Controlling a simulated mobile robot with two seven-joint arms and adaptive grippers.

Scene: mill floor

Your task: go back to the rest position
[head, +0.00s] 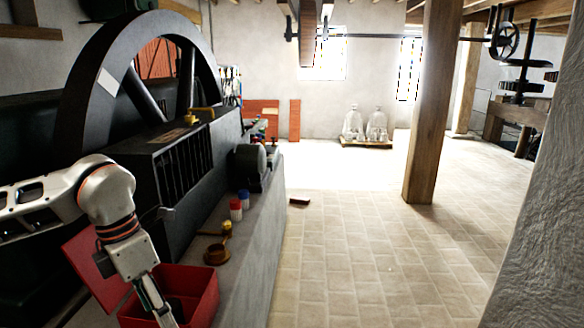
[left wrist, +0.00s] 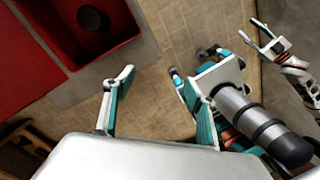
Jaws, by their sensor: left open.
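My left gripper (head: 160,308) points down at the red open bin (head: 208,296) at the lower left of the head view. In the left wrist view its two fingers (left wrist: 160,95) stand wide apart with nothing between them. The red bin also shows there at the upper left (left wrist: 128,36), apart from the fingers, with a dark round thing (left wrist: 92,18) inside it. Another arm of mine, ending in a small gripper (left wrist: 251,30), shows at the upper right of the left wrist view.
The bin stands on a grey ledge (head: 256,235) with a brass cup (head: 216,254) and red and blue capped containers (head: 236,210) beyond it. A large black wheel machine (head: 85,95) stands behind the arm. Tiled floor (head: 360,250) lies open right, before a wooden post (head: 432,105).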

